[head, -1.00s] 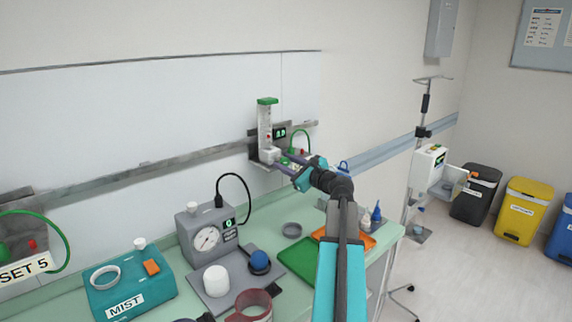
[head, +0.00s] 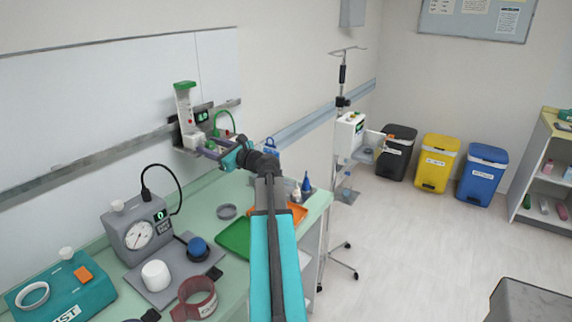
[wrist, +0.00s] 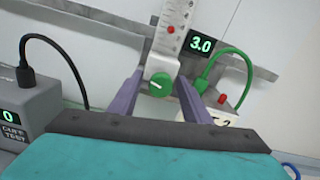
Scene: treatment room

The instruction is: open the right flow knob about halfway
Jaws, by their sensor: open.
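The right flow meter (head: 185,105) is a clear upright tube with a green cap on the wall rail. In the wrist view its tube (wrist: 175,25) shows a small red ball among scale marks. The green flow knob (wrist: 159,86) is below the tube, with a white pointer line on its face. A display (wrist: 202,44) beside it reads 3.0. My gripper (wrist: 160,82) is open, its two purple fingers on either side of the knob. Whether they touch it is unclear. My gripper (head: 208,149) covers the knob area in the head view.
A green hose (wrist: 226,58) and red button (wrist: 222,98) are close to the right finger. An IV stand (head: 342,115) is to the right.

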